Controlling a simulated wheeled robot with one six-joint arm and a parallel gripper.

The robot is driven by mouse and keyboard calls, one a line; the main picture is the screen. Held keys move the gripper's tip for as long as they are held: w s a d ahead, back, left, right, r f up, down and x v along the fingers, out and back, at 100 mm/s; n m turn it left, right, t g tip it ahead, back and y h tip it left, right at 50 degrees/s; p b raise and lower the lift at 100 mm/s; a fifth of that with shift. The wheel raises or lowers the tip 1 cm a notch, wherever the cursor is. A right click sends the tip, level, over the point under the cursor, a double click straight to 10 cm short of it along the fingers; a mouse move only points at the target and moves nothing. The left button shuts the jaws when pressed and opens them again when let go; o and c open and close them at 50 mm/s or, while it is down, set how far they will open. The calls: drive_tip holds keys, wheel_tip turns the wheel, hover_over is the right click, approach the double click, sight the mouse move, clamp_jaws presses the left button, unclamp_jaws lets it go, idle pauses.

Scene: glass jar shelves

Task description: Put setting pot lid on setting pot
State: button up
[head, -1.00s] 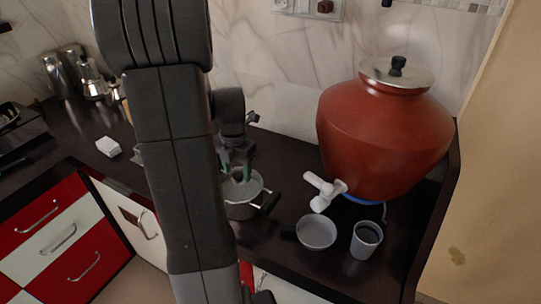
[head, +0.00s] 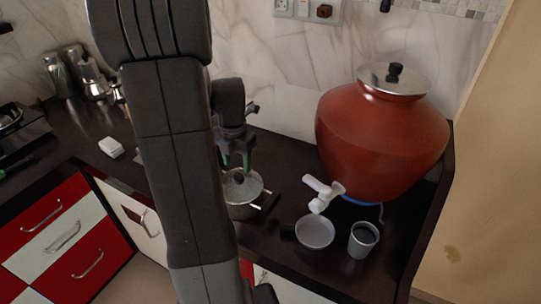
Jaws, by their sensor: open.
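The setting pot (head: 243,211) is a small metal pot with dark side handles, standing on the dark counter just right of my arm. Its pale, round lid (head: 250,188) with a dark knob lies over the pot's top; I cannot tell whether it sits exactly flush. My gripper (head: 236,165) is open, with green-tipped fingers just above the lid, close to the knob. My arm hides the left part of the pot and lid.
A large red clay water pot (head: 375,150) with a white tap (head: 322,194) stands at right. A grey pan (head: 315,232) and a grey cup (head: 362,239) are near the front edge. A white block (head: 111,147) and metal canisters (head: 92,78) are at left.

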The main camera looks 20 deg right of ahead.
drive_tip(key=shift+r+p, duration=0.95)
drive_tip(key=shift+r, duration=0.45)
wheel_tip(320, 180, up, 14)
drive_tip(key=b, duration=0.1)
drive_tip(key=shift+f, duration=0.15)
wheel_tip(320, 180, down, 14)
drive_tip(key=shift+f+p, duration=0.1)
drive_tip(key=shift+p, duration=0.2)
idle(0.6)
